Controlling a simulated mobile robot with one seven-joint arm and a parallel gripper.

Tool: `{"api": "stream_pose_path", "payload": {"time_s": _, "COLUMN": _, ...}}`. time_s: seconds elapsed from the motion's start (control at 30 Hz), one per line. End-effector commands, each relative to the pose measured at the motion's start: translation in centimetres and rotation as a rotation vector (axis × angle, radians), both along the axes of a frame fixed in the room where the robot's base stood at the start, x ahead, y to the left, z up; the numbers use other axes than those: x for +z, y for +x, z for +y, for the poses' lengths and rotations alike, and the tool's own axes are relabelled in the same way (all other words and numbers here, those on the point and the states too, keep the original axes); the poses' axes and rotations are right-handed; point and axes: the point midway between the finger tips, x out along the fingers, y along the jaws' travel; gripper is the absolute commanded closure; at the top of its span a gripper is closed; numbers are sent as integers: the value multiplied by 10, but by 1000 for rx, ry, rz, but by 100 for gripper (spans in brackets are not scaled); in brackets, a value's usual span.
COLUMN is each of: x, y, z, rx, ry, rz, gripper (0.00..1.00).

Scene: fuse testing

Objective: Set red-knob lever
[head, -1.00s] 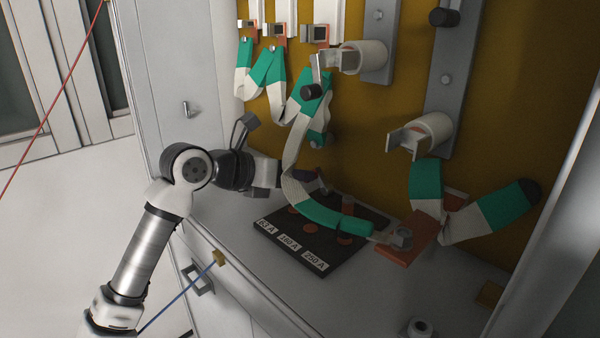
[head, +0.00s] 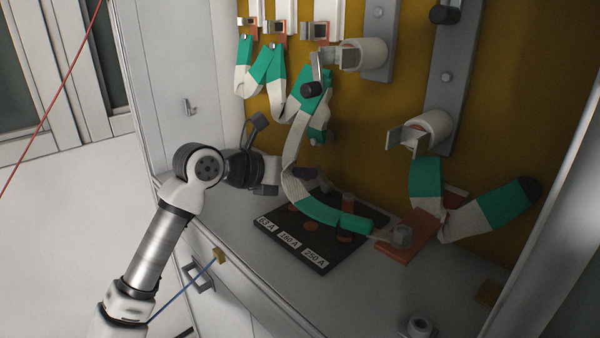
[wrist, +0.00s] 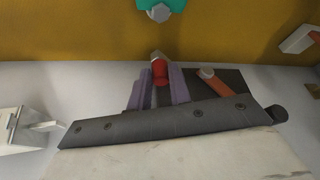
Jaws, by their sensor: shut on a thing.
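A red knob (wrist: 160,72) shows in the wrist view between the two purple fingers of my gripper (wrist: 159,88). The fingers are closed on this piece, and its red part reaches past them. In the head view my gripper (head: 306,173) is low in the cabinet, left of centre, partly behind a hanging green-and-white strap (head: 291,165). The red knob cannot be made out there, and what it is fixed to is hidden.
A dark board (head: 318,259) marked 63 A, 160 A and 250 A lies on the cabinet floor, with reddish cylinders on it. An orange block (head: 398,248) is to its right. Round fittings (head: 428,130) stick out from the yellow back wall.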

Motion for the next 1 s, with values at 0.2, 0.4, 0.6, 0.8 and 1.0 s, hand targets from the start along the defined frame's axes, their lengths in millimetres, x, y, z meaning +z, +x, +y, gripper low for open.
{"api": "stream_pose_path", "payload": {"time_s": 0.2, "x": -12, "y": 7, "z": 7, "rx": 0, "ry": -190, "rz": 189, "gripper": 100}}
{"api": "stream_pose_path", "payload": {"time_s": 0.4, "x": -14, "y": 8, "z": 8, "rx": -1, "ry": -250, "rz": 249, "gripper": 100}}
{"api": "stream_pose_path", "payload": {"time_s": 0.6, "x": -14, "y": 8, "z": 8, "rx": 0, "ry": -248, "rz": 248, "gripper": 79}}
{"api": "stream_pose_path", "payload": {"time_s": 0.8, "x": -14, "y": 8, "z": 8, "rx": 0, "ry": -247, "rz": 246, "gripper": 58}}
{"api": "stream_pose_path", "payload": {"time_s": 1.0, "x": -13, "y": 8, "z": 8, "rx": -1, "ry": -246, "rz": 246, "gripper": 58}}
